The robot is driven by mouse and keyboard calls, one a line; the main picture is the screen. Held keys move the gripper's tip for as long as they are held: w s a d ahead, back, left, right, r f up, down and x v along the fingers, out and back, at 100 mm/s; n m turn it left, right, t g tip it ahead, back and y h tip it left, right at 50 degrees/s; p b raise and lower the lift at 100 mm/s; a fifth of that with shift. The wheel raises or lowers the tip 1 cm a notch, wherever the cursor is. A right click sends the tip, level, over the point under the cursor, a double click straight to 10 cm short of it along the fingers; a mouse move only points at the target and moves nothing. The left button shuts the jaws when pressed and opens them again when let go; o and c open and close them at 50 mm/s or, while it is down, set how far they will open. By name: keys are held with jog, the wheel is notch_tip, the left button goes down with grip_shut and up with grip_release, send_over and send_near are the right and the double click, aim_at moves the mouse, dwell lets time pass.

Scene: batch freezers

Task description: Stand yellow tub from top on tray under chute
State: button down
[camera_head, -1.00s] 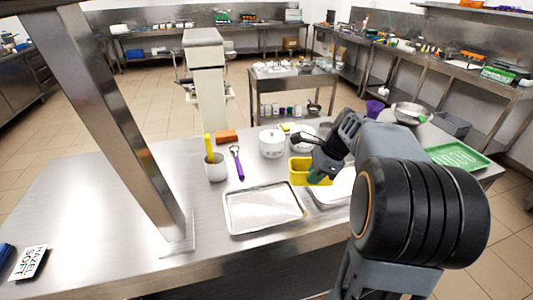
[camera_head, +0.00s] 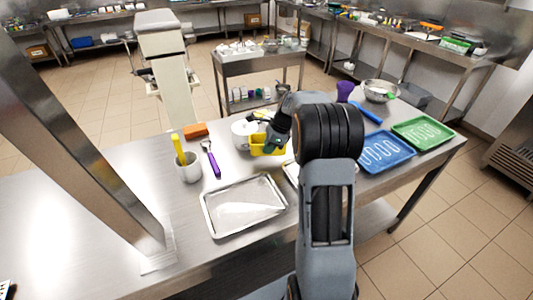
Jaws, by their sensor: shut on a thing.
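The yellow tub (camera_head: 258,151) is on or just above the steel table, behind and right of the silver tray. My gripper (camera_head: 270,147) is at the tub's right side, shut on it; my arm hides part of the tub and the fingertips. The empty silver tray (camera_head: 244,205) lies at the middle of the table. I cannot tell whether the tub touches the tabletop. No chute can be made out clearly.
Blue (camera_head: 386,151) and green (camera_head: 422,132) trays lie right.

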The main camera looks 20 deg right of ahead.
jog(key=shift+w+f, duration=0.5)
jog(key=shift+f, duration=0.05)
jog(key=shift+w+d+f, duration=0.1)
jog(key=shift+w+f, duration=0.1)
jog(key=shift+f, duration=1.65)
jog(key=shift+f, duration=0.15)
jog(key=c, duration=1.3)
grip_release()
